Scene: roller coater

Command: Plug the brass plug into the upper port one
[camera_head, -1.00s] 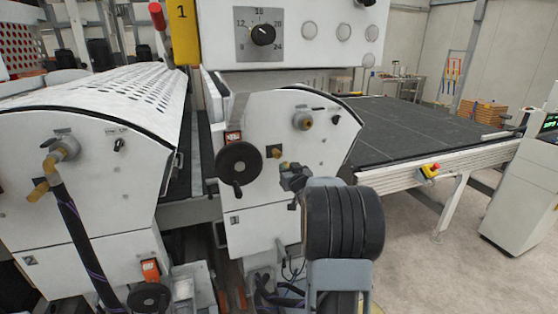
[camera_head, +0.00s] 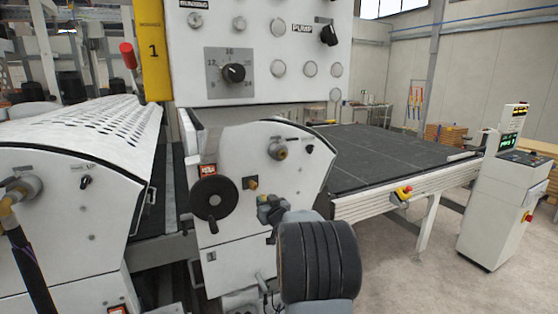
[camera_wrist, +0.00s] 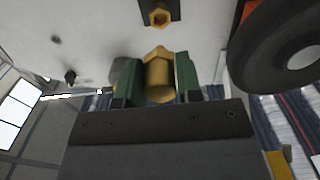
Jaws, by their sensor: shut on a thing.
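My gripper (camera_wrist: 158,80) is shut on the brass plug (camera_wrist: 158,72), held between two green-sided fingers in the wrist view. The plug's hexagonal end points toward a brass hex port (camera_wrist: 160,14) with an open hole, set on a black plate. A gap shows between plug and port. In the head view my gripper (camera_head: 265,203) is just below and right of this port (camera_head: 250,183). I cannot tell from labels which is upper port one.
A black handwheel (camera_head: 213,198) is close to the left of the port; it also shows in the wrist view (camera_wrist: 285,45). A control box with knobs (camera_head: 262,50) overhangs above. The conveyor bed (camera_head: 370,150) extends right. Open floor lies at front right.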

